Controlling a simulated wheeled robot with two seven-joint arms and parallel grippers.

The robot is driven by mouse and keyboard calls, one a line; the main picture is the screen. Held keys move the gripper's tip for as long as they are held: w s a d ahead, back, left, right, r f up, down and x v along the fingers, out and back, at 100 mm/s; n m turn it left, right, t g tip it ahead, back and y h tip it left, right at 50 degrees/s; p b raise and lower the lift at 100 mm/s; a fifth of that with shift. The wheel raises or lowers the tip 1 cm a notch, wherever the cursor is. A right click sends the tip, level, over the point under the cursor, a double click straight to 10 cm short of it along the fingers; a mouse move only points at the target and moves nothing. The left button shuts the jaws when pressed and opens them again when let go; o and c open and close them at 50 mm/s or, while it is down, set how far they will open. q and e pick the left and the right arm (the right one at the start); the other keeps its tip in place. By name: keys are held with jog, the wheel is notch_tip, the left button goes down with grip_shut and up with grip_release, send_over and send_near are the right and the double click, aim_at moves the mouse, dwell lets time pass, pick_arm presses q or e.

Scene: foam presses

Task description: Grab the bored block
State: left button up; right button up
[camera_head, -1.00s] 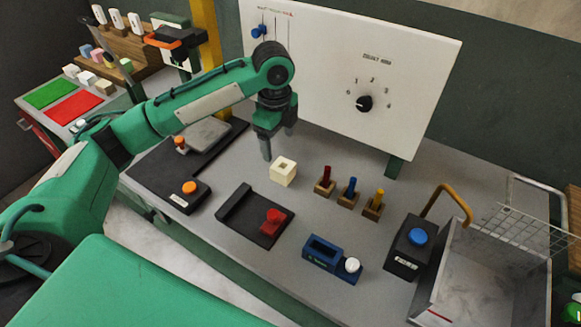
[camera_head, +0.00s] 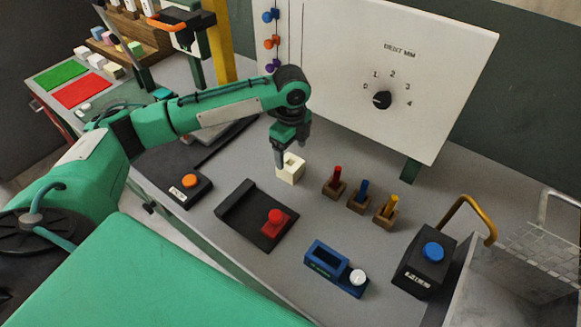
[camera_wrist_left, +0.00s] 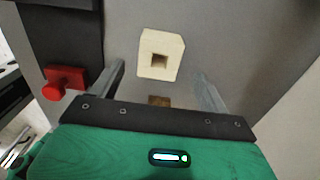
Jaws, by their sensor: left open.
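The bored block (camera_head: 292,173) is a small cream block with a square hole in its top, standing on the grey bench left of the three peg stands. In the left wrist view the block (camera_wrist_left: 172,63) lies ahead, roughly centred between the fingers, with its hole facing the camera. My left gripper (camera_head: 291,153) is open and empty, pointing down right at the block. One finger overlaps the block's left edge in the head view; I cannot tell whether they touch. My right gripper does not show.
Stands with red, blue and yellow pegs (camera_head: 362,200) are right of the block. A black press with a red knob (camera_head: 276,217) is in front. A blue fixture (camera_head: 327,262) and a blue-button box (camera_head: 425,262) are nearer right. A white dial panel (camera_head: 420,110) rises behind.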

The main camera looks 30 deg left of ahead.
aim_at(290, 161)
pick_arm(q)
notch_tip(290, 161, down, 4)
jog(key=shift+a+r+p, duration=0.1)
jog(key=shift+p, duration=0.4)
jog(key=shift+f, duration=0.6)
jog(key=c, duration=1.1)
jog(key=shift+o, duration=0.2)
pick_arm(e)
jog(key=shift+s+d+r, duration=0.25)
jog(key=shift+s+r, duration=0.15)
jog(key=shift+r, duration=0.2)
pick_arm(q)
jog(key=shift+r, duration=0.1)
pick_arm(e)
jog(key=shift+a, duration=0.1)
